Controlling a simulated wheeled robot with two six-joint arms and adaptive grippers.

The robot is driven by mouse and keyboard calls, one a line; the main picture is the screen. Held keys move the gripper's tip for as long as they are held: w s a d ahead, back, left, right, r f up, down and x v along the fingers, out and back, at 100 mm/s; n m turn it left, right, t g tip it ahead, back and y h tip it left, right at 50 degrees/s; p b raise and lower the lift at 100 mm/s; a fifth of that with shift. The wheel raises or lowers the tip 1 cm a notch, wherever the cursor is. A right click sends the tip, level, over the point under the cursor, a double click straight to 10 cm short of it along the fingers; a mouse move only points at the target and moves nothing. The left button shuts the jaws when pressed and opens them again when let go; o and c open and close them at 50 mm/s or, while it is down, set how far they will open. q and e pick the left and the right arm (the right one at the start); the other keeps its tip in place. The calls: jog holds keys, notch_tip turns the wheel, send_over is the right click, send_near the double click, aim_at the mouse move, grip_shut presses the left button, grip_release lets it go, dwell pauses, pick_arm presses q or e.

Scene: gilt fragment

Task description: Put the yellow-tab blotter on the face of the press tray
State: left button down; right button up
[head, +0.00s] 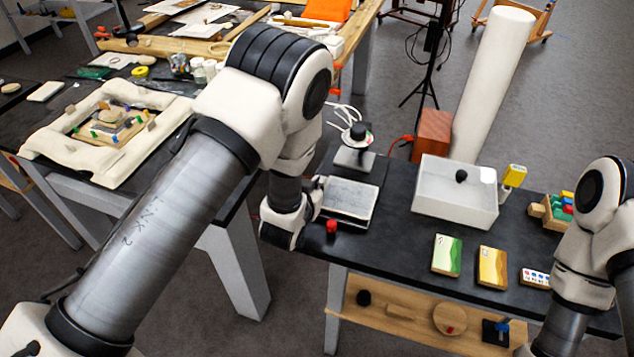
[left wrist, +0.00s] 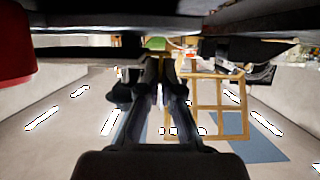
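A yellow tab (head: 517,174) stands upright at the right end of the white open box (head: 455,207); I take it as the blotter's tab, but the blotter's body is not clear. A shallow tray with a flat grey face (head: 349,199), likely the press tray, lies at the left end of the dark table. My left gripper (head: 303,212) is low beside this tray's left edge, mostly hidden by my wrist. In the left wrist view its fingers (left wrist: 161,60) are almost together, with nothing clear between them. My right arm comes in at the right; its gripper is out of view.
A red knob (head: 331,226) is close to my left gripper. A stand with a dark knob (head: 356,151) is behind the tray. A green card (head: 447,255), a yellow card (head: 492,267) and a paint strip (head: 536,278) lie in front of the box. A tall white roll (head: 492,80) stands behind.

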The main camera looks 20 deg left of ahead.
pick_arm(q)
jog(key=shift+f+b, duration=0.35)
jog(key=shift+f, duration=0.1)
jog(key=shift+s, duration=0.15)
jog(key=c, duration=1.4)
grip_release()
jog(key=shift+s+f, duration=0.1)
jog(key=shift+f, duration=0.05)
jog(key=shift+o, duration=0.4)
jog(key=shift+f, duration=0.1)
jog(key=s+r+p, duration=0.2)
jog(key=shift+a+r+p, duration=0.1)
jog(key=shift+r+p, duration=0.15)
jog(key=shift+p, duration=0.05)
jog(key=p+v, duration=0.2)
jog(key=v, duration=0.7)
jog(key=shift+p, duration=0.3)
